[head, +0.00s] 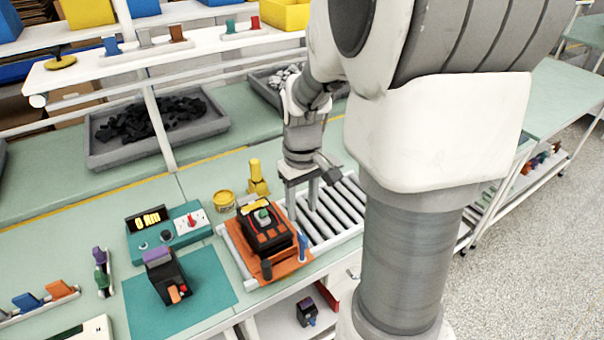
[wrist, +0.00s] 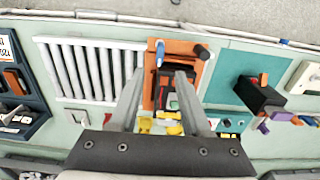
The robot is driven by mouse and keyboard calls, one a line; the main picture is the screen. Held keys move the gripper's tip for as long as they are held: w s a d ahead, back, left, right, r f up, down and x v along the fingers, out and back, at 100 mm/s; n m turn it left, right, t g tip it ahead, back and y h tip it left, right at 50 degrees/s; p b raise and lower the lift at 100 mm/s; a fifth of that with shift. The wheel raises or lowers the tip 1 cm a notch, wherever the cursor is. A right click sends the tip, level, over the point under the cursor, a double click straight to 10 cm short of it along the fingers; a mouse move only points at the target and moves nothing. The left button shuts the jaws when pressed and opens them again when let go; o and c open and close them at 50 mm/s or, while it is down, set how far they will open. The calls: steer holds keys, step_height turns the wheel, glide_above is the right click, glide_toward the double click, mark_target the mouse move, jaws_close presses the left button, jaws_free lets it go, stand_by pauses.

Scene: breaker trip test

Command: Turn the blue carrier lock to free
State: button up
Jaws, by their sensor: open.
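The blue carrier lock (head: 302,247) is a small upright blue lever at the right front corner of the orange carrier (head: 290,271). It also shows in the wrist view (wrist: 160,50) at the carrier's far edge. A black and orange breaker (head: 266,238) with a green piece on top sits on the carrier. My gripper (head: 302,205) is open and empty, pointing down above the white roller rack, behind the lock and apart from it. In the wrist view, the fingertips (wrist: 160,75) straddle the line toward the lock. I cannot read the lock's setting.
A black knob (head: 266,269) stands at the carrier's front. A yellow clamp-like piece (head: 258,180) and a yellow tin (head: 224,201) stand behind. To the left are a teal tester (head: 170,232) and a second breaker (head: 166,278) on a teal mat (head: 215,291). The roller rack (head: 335,218) is empty.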

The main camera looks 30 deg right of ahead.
step_height(320, 180, up, 8)
steer(key=shift+r, duration=0.25)
stand_by(0.4)
steer(key=s+a+r+t, duration=0.5)
steer(key=s+a, duration=0.5)
steer(key=s, duration=0.1)
steer(key=shift+s+a+m+t, duration=0.3)
steer(key=shift+a, duration=0.1)
